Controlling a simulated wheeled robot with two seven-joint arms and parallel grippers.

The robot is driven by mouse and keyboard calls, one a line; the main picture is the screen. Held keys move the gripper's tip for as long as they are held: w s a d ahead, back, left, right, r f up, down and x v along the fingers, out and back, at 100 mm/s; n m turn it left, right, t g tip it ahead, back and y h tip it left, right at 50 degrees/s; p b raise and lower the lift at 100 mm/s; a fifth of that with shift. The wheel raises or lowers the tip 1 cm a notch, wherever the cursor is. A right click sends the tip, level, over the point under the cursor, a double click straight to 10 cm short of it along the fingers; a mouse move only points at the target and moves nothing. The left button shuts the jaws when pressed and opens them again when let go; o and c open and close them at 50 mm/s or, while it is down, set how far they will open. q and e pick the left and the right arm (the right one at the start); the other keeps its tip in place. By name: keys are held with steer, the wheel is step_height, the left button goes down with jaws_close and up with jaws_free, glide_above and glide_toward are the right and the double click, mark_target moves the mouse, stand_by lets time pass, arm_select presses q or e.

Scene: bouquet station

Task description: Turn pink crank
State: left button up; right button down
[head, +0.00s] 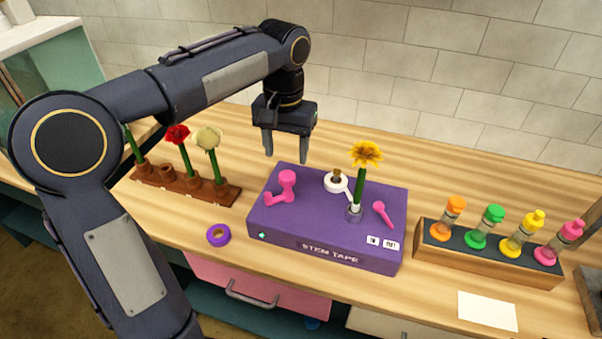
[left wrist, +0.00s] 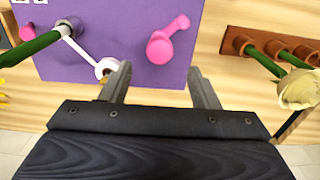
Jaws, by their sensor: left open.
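The pink crank (head: 286,184) stands on the left part of the top of the purple stem tape box (head: 262,220). Its arm points left and ends in a short upright knob. My left gripper (head: 287,158) points down, open and empty, above and behind the crank. In the left wrist view the crank (left wrist: 167,42) lies just beyond the gap between the open fingertips (left wrist: 160,72), apart from them. A smaller pink lever (head: 382,213) is on the right of the box. My right gripper is not in view.
A brown rack (head: 170,182) with flowers is left; a purple tape roll (head: 218,235) lies in front. A wooden rack (head: 470,258) with coloured bottles is right.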

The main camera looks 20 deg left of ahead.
mark_target(287, 175)
arm_select(q)
step_height(287, 175, down, 6)
steer(key=shift+f, duration=0.25)
steer(key=c, duration=1)
